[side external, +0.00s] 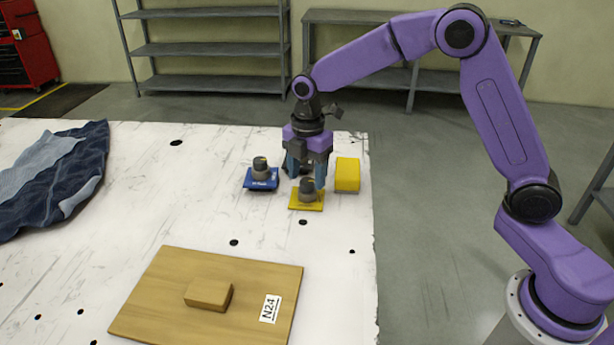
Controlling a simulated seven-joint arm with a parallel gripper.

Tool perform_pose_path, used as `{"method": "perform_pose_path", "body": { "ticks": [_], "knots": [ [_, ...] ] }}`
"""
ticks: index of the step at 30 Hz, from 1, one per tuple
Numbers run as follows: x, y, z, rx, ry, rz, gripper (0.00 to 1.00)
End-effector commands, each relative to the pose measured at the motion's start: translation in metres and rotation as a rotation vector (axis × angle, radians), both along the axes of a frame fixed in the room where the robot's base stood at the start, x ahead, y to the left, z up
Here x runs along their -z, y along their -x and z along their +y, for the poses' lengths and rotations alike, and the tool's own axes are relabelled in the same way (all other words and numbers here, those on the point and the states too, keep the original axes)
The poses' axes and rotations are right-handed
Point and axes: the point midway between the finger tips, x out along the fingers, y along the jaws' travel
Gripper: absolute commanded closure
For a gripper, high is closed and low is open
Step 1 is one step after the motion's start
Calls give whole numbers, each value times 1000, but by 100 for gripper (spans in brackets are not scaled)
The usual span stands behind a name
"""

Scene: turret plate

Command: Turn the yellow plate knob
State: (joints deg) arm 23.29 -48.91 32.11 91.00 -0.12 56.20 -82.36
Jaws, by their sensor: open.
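The yellow plate (306,205) lies flat on the white table near its right edge. Its dark grey knob (307,188) stands upright on the plate. My gripper (305,180) points down with its bluish fingers apart, just above and around the top of this knob. I cannot tell whether a finger touches the knob. A blue plate (261,183) with a similar dark knob (260,166) sits just to the left of my gripper.
A yellow block (347,174) stands close to the right of my gripper. A wooden board (170,310) with a wooden block (208,294) and a label lies in front. A blue denim cloth (60,170) covers the far left. The table's middle is clear.

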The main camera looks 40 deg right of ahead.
Motion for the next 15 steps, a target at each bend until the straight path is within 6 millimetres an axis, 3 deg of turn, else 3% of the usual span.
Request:
{"method": "perform_pose_path", "body": {
  "ticks": [5,14,15],
  "knots": [
    [11,0,0,0,0,0,39],
    [13,0,0,0,0,-1,39],
    [13,0,0,0,0,-1,52]
  ]
}}
